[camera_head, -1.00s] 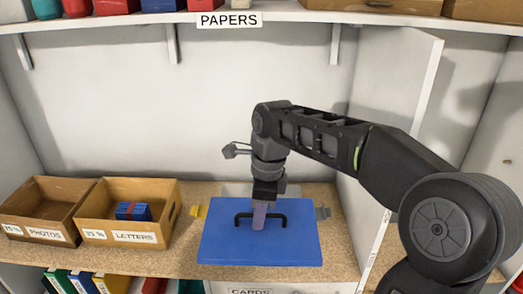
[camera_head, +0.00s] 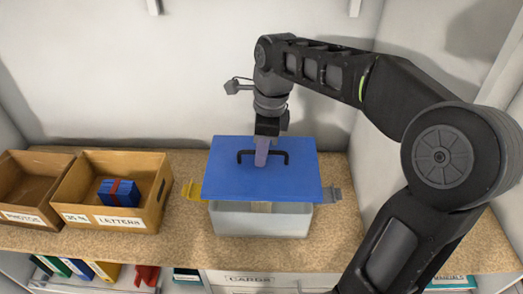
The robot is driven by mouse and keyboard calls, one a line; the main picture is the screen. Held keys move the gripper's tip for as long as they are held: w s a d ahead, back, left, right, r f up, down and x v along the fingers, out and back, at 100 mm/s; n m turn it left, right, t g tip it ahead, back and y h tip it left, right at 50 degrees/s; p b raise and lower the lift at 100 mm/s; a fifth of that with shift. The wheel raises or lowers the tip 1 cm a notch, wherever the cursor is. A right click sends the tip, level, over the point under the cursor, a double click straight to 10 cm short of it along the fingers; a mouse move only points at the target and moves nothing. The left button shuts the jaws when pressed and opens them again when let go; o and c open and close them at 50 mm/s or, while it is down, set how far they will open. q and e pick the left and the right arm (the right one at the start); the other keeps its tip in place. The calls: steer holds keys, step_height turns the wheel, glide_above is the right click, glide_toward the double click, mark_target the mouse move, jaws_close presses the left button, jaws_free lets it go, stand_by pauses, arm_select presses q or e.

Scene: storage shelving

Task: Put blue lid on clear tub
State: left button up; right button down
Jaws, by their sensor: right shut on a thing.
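The blue lid (camera_head: 262,180) is a flat rectangular panel with a black bar handle (camera_head: 262,153) on top. My right gripper (camera_head: 262,155) is shut on the handle from above. The clear tub (camera_head: 260,222) stands on the shelf under the lid, and its pale front wall shows below the lid's front edge. The lid covers the tub's opening in this view; whether it touches the rim I cannot tell. My left gripper is out of view.
The speckled shelf board (camera_head: 190,238) has free room around the tub. To the left stand a letters box (camera_head: 110,190) with a blue bundle in it and an empty photos box (camera_head: 25,190). A white wall rises close behind, and a divider is on the right.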

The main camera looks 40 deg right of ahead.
steer(key=shift+w+a+r, duration=0.1)
steer(key=shift+a+f, duration=0.1)
steer(key=shift+f, duration=0.3)
steer(key=shift+f+b, duration=2.4)
steer(key=shift+f, duration=0.8)
steer(key=c, duration=1.4)
jaws_free()
